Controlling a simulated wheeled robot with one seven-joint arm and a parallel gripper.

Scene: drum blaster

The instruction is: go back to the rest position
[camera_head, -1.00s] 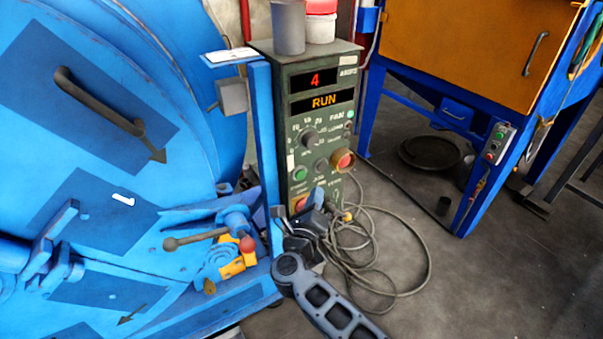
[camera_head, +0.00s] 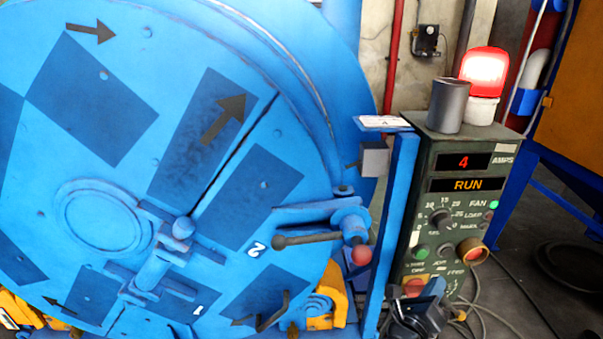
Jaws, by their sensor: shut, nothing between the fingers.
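My gripper (camera_head: 424,305) is at the bottom edge of the picture, in front of the lower part of the green control box (camera_head: 412,235). Its fingers are together with nothing between them. It covers part of the lowest controls, and I cannot tell if it touches the box. The rest of my arm is mostly out of the picture below. The box display reads 4 AMPS and RUN.
The large blue drum face (camera_head: 90,155) fills the left. A lever with a red ball (camera_head: 361,255) and a blue post (camera_head: 399,215) stand close left of my gripper. A lit red beacon (camera_head: 484,70) and grey cylinder (camera_head: 446,105) top the box. Loose cable (camera_head: 505,312) lies right.

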